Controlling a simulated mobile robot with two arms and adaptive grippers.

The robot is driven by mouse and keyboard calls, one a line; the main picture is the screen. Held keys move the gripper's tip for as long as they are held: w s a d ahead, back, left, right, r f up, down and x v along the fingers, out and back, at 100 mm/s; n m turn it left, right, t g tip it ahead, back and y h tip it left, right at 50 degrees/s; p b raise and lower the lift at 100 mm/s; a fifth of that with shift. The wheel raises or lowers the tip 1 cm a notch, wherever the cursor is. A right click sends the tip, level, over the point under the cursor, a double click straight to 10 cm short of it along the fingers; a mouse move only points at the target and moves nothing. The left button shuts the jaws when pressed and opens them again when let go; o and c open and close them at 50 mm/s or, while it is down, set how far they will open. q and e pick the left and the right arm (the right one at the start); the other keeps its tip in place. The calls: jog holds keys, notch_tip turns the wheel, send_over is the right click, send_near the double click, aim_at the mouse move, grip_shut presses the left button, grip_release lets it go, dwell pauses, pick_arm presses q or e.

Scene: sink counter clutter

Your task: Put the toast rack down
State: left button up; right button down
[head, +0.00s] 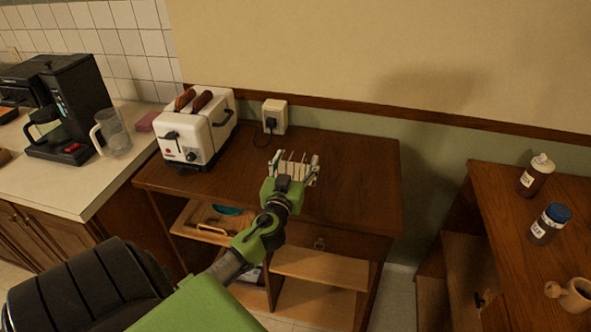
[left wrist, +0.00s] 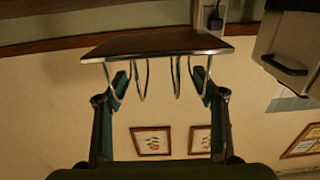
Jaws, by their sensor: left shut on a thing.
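The toast rack (head: 291,168) is a small rack of thin metal wire loops over the brown wooden cabinet top (head: 345,185). My left gripper (head: 295,162) is shut on it, with a finger at each side. In the left wrist view, the rack's wire loops and shiny base rim (left wrist: 155,57) show between the fingertips of my left gripper (left wrist: 160,82). Whether the rack touches the cabinet top or hangs just above it, I cannot tell. My right gripper is not in view.
A white toaster (head: 198,130) with toast stands left on the cabinet, its cord running to a wall socket (head: 274,117). The cabinet top's right part is clear. A glass jug (head: 115,133) and coffee machine (head: 62,105) stand on the left counter. Bottles stand on the right cabinet.

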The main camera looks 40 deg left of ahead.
aim_at(296, 172)
pick_arm(q)
jog(key=shift+w+a+f, duration=0.3)
jog(key=shift+w+f, duration=0.05)
jog(key=shift+f, duration=0.1)
jog(key=shift+a+f, duration=0.1)
jog(key=shift+f, duration=1.6)
jog(key=shift+w, duration=0.1)
jog(key=shift+f, duration=0.15)
jog(key=o, duration=1.3)
jog(key=shift+o, duration=0.2)
